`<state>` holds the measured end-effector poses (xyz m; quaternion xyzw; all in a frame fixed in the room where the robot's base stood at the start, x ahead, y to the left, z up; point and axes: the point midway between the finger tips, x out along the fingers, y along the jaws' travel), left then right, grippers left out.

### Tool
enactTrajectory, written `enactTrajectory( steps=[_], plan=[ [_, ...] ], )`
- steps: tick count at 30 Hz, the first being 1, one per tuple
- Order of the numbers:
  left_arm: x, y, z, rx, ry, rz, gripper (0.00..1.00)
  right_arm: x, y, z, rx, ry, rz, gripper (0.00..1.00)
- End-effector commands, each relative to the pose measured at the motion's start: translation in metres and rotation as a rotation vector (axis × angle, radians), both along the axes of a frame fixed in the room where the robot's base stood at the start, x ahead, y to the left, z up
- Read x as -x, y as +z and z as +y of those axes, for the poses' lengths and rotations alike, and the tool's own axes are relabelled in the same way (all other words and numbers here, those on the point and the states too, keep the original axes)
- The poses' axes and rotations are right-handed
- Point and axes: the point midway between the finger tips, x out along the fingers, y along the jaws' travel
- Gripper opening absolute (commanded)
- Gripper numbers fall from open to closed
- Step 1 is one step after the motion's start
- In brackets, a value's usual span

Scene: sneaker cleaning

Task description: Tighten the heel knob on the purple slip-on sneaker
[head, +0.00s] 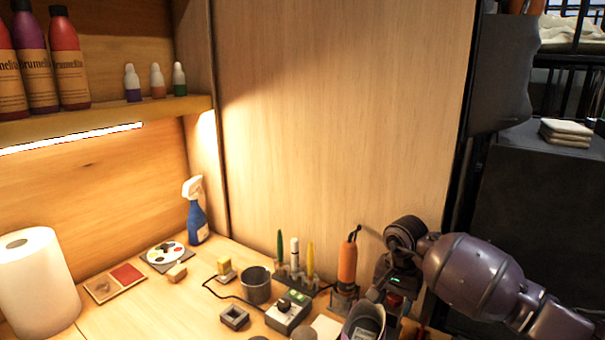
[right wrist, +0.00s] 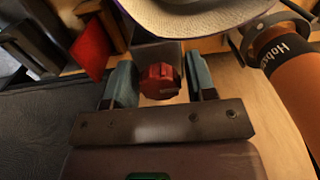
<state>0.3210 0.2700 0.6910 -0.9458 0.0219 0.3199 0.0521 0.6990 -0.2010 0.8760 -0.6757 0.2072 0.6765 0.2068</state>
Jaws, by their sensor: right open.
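The purple sneaker (head: 366,324) shows only in part at the bottom edge of the head view, with its opening facing up. In the right wrist view its pale sole (right wrist: 195,18) crosses the top. A red knob (right wrist: 159,82) sits on a grey block below the sole. My right gripper (right wrist: 160,72) is open, with one blue finger on each side of the knob. A gap shows on both sides, so the fingers appear apart from it. In the head view my right gripper (head: 390,288) is beside the sneaker, partly hidden. My left gripper is not in view.
An orange tool (head: 347,262) stands upright close by, and also shows at the right of the right wrist view (right wrist: 290,75). A pen holder (head: 294,281), metal cup (head: 256,286), control box (head: 288,314) and spray bottle (head: 196,212) occupy the bench. A wooden panel rises behind.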

Motion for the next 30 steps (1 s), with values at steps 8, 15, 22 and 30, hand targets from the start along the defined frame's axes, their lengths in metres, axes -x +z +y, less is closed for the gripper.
enactTrajectory(
  steps=[8, 15, 22, 30],
  plan=[
    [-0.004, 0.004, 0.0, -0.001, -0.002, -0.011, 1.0, 0.0, 0.002, 0.0, 0.0, 0.0, -0.001, 0.33],
    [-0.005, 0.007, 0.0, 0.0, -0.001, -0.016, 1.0, 0.0, 0.003, 0.0, 0.0, -0.048, -0.002, 0.27],
    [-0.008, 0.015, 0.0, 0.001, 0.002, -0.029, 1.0, 0.0, 0.003, 0.0, 0.001, -0.22, -0.002, 0.34],
    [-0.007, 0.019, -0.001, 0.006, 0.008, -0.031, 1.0, 0.001, 0.002, 0.001, -0.002, -0.35, 0.001, 0.39]
  ],
)
